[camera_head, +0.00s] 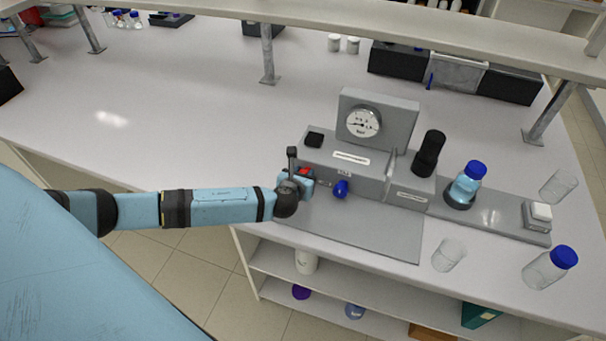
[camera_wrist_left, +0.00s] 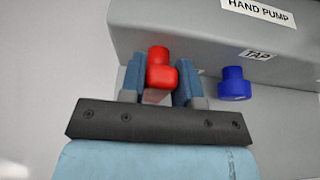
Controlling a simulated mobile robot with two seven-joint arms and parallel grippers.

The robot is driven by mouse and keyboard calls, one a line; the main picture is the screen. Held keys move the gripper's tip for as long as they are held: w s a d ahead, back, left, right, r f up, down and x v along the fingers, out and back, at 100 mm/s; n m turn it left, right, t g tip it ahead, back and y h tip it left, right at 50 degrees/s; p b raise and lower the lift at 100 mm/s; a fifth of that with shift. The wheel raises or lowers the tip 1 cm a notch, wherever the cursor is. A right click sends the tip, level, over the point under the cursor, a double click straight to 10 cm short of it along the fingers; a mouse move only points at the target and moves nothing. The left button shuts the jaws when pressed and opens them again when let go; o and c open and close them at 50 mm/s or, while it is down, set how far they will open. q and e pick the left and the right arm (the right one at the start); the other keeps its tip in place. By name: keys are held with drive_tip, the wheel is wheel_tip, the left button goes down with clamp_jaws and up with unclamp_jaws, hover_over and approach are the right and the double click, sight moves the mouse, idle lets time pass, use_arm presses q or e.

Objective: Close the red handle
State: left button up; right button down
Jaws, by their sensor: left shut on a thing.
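The red handle (camera_head: 304,171) is on the front of the grey membrane rig (camera_head: 377,171), near its left end. It also shows in the left wrist view (camera_wrist_left: 159,68), upright with a bulge to its right. My left gripper (camera_head: 300,180) is at the handle, its two blue fingers on either side of it in the left wrist view (camera_wrist_left: 160,85). The fingers are shut on the red handle. In the head view the gripper hides most of the handle. A blue handle (camera_head: 341,189) sits to the right of it, apart from the fingers. My right gripper is not in view.
A pressure gauge (camera_head: 363,121) stands on top of the rig, with a black cylinder (camera_head: 429,153) and a blue-capped bottle (camera_head: 467,186) to its right. The bench left of the rig is clear.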

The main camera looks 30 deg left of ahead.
use_arm(q)
drive_tip(key=o, duration=0.9)
drive_tip(key=shift+s, duration=0.15)
drive_tip(key=b+v, duration=0.2)
drive_tip(key=v, duration=1.1)
drive_tip(key=shift+s+r, duration=0.1)
drive_tip(key=shift+s, duration=0.15)
drive_tip(key=shift+d, duration=0.1)
drive_tip(key=s+d+f+n+g+h, duration=0.2)
drive_tip(key=s+d+f+n+h, duration=0.15)
drive_tip(key=d+n, duration=0.3)
drive_tip(key=s+d+f+n+g+h, duration=0.1)
drive_tip(key=s+d+f+n+h, duration=0.1)
drive_tip(key=s+d+f+n, duration=0.45)
drive_tip(key=s+n, duration=0.1)
drive_tip(key=n, duration=0.4)
drive_tip(key=s+a+f+n, duration=0.1)
drive_tip(key=s+n, duration=0.1)
drive_tip(key=n, duration=0.4)
drive_tip(key=s+f+n+t, duration=0.1)
drive_tip(key=s+n, duration=0.1)
drive_tip(key=n, duration=0.4)
drive_tip(key=shift+a+f+h, duration=0.2)
drive_tip(key=shift+a+h, duration=0.1)
drive_tip(key=shift+h, duration=0.05)
